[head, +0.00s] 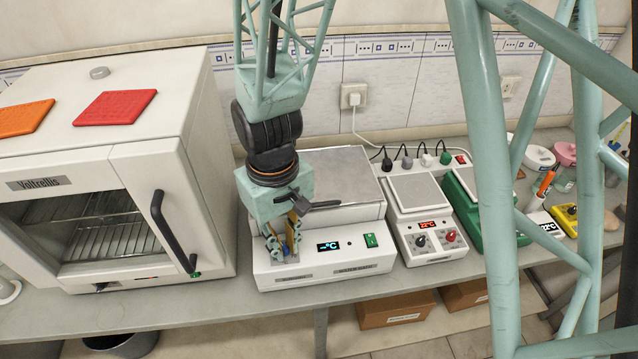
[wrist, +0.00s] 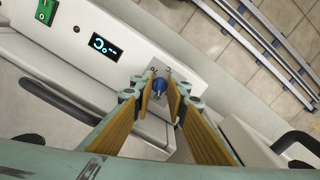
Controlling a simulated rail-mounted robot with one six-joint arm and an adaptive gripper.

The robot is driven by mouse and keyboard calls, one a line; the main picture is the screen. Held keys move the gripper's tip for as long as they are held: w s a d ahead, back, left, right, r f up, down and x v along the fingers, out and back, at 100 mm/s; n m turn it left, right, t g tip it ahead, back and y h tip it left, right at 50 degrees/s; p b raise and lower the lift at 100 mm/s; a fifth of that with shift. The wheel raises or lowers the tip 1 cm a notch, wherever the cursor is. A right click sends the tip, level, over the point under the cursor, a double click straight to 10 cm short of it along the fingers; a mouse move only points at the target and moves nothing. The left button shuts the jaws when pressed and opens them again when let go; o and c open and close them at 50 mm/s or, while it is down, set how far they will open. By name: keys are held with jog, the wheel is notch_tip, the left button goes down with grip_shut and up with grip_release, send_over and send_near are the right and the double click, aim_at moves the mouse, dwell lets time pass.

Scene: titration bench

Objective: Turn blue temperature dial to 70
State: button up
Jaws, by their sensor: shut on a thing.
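The blue dial (wrist: 159,86) is on the front panel of the white heating device (head: 335,268), seen in the wrist view between my fingertips. My gripper (head: 282,248) is in front of the left part of that panel and is shut on the dial. Its wooden-coloured finger pads lie on both sides of the dial in the wrist view (wrist: 160,98). In the head view the gripper hides the dial. The device's display (head: 329,246) shows a dash-like reading and °C, with no readable number. It also shows, upside down, in the wrist view (wrist: 104,46).
A green switch (head: 370,240) is on the same panel, right of the display. A white oven (head: 110,180) stands close on the left. A second device (head: 428,240) with a red display and two knobs stands on the right. The bench's front edge runs just before the panel.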

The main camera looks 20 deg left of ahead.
jog(key=m, duration=0.3)
jog(key=shift+s+a+r+m+b, duration=0.1)
jog(key=shift+s+m+b, duration=0.1)
jog(key=shift+m+b, duration=0.1)
jog(key=m, duration=0.3)
jog(key=shift+a+m, duration=0.1)
jog(key=shift+m, duration=0.3)
jog(key=m+b, duration=0.1)
jog(key=m, duration=0.2)
jog(key=shift+s+m, duration=0.1)
jog(key=shift+m, duration=0.3)
jog(key=m, duration=0.3)
jog(key=shift+a+m, duration=0.15)
jog(key=shift+m, duration=0.15)
jog(key=m, duration=0.3)
jog(key=shift+a+m, duration=0.1)
jog(key=shift+m, duration=0.3)
jog(key=m, duration=0.3)
jog(key=shift+w+m+b, duration=0.2)
jog(key=shift+m+b, duration=0.15)
jog(key=shift+m, duration=0.05)
jog(key=m, duration=0.3)
jog(key=shift+w+a+m, duration=0.1)
jog(key=shift+w+m, duration=0.05)
jog(key=shift+m, duration=0.25)
jog(key=shift+o, duration=0.2)
jog(key=shift+w+m, duration=0.15)
jog(key=shift+m, duration=1.75)
